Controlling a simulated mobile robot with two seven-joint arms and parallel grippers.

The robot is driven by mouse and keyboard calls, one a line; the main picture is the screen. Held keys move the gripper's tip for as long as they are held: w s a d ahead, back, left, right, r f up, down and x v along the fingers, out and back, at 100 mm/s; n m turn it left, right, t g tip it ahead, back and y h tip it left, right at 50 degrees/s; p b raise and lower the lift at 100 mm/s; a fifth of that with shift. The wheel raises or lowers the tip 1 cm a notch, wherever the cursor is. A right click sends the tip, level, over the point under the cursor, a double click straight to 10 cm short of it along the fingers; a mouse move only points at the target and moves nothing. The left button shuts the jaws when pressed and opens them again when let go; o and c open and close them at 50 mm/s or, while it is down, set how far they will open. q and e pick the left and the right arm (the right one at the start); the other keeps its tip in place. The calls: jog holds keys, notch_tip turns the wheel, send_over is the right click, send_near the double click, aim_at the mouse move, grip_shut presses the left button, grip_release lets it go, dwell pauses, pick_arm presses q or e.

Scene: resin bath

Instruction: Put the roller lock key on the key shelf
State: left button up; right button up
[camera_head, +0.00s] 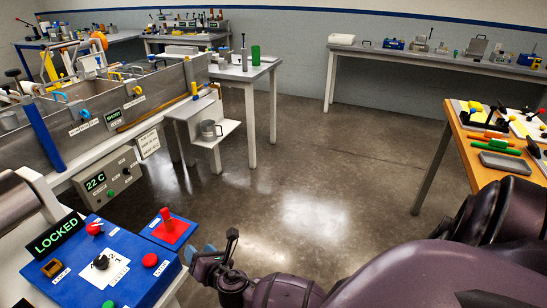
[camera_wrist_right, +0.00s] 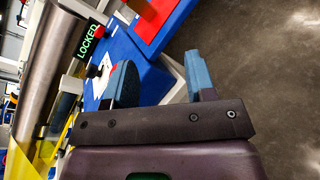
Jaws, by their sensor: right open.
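A red piece with an upright grip (camera_head: 166,217) stands on a red square pad (camera_head: 180,235) on a small blue shelf (camera_head: 150,231) beside the blue control panel. It looks like the roller lock key, but I cannot be sure. The red pad also shows at the top of the right wrist view (camera_wrist_right: 168,20). The panel (camera_head: 135,285) carries a lit LOCKED sign (camera_head: 56,238) and a black dial (camera_head: 101,262) on a white plate. My right gripper (camera_head: 213,256) is open and empty, just right of the panel and below the shelf in the picture. My left gripper is out of view.
A metal roller (camera_head: 15,200) lies at the left edge. The panel also has a red button (camera_head: 150,260) and a green one (camera_head: 108,304). A long resin bath (camera_head: 85,140) stands behind. Open floor (camera_head: 320,200) lies to the right, before a wooden-topped table (camera_head: 480,160).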

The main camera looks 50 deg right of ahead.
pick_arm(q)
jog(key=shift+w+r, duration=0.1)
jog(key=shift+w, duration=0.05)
pick_arm(e)
jog(key=s+d+f+m+g, duration=0.2)
jog(key=s+f+m, duration=0.1)
jog(key=s+m, duration=0.9)
jog(key=s+d+f+m+g+y, duration=0.1)
jog(key=s+d+f+m+g, duration=0.1)
jog(key=s+m, duration=1.1)
jog(key=shift+d+f+m+g, duration=0.25)
jog(key=shift+f+m, duration=0.25)
jog(key=shift+m, duration=0.7)
jog(key=shift+s, duration=0.1)
